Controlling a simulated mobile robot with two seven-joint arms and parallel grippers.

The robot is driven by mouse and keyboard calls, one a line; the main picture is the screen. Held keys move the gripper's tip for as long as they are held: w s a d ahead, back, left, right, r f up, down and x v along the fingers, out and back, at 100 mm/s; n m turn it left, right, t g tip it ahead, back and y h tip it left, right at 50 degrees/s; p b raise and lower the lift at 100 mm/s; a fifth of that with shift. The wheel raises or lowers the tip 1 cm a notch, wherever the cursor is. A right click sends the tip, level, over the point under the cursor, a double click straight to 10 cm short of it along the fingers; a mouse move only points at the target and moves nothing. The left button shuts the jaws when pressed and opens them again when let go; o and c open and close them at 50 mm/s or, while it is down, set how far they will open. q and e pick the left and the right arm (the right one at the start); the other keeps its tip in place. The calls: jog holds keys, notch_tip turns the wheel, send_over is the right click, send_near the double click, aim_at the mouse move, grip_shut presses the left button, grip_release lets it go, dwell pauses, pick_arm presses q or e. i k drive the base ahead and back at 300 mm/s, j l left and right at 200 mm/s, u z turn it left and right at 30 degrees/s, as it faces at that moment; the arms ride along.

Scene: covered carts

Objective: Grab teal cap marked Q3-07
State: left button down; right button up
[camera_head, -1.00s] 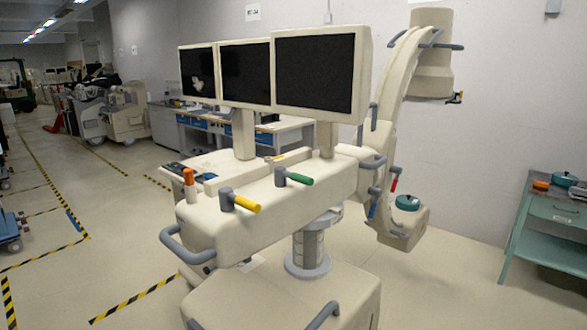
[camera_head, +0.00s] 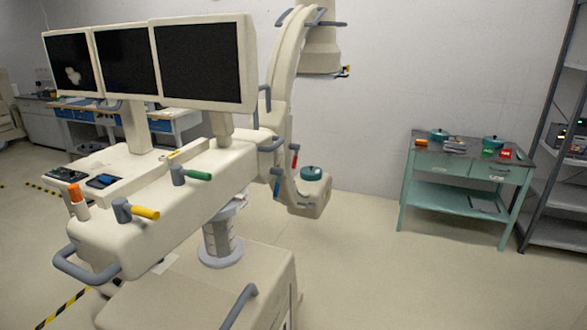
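Three teal round objects that look like caps are in view. One teal cap (camera_head: 311,173) sits on the low end of the white C-shaped arm of the machine. A second teal cap (camera_head: 438,135) is at the back left of the green cart's top. A third teal cap (camera_head: 492,142) is toward the right of that top. Any markings are too small to read, so I cannot tell which is Q3-07. Neither of my grippers is in view.
A large white machine (camera_head: 180,225) with three screens and handles fills the left and centre. A green cart (camera_head: 465,198) stands against the wall, with small orange, red and green items on top. A dark shelf rack (camera_head: 560,200) is at the right. The floor before the cart is clear.

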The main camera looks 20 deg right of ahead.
aim_at(307, 174)
jog(key=z, duration=1.05)
jog(key=i+l, duration=0.1)
jog(key=l, duration=0.25)
jog(key=i+l, duration=0.1)
jog(key=l, duration=0.2)
jog(key=i+l, duration=0.1)
jog(key=l, duration=0.25)
jog(key=i+l+z, duration=0.25)
jog(key=i+l, duration=0.55)
jog(key=i, duration=0.15)
jog(key=i+l, duration=0.1)
jog(key=i, duration=1.5)
jog(key=i+u, duration=0.5)
jog(key=i, duration=0.2)
jog(key=i+l+u, duration=0.25)
jog(key=i+u, duration=0.2)
jog(key=i, duration=0.2)
jog(key=i+j+u, duration=0.1)
jog(key=i+u, duration=0.55)
jog(key=u, duration=0.3)
jog(key=i+l+u, duration=0.2)
jog(key=i+u, duration=0.25)
jog(key=i+l+u, duration=0.15)
jog(key=i+u, duration=0.3)
jog(key=k+j, duration=0.05)
jog(key=k, duration=0.05)
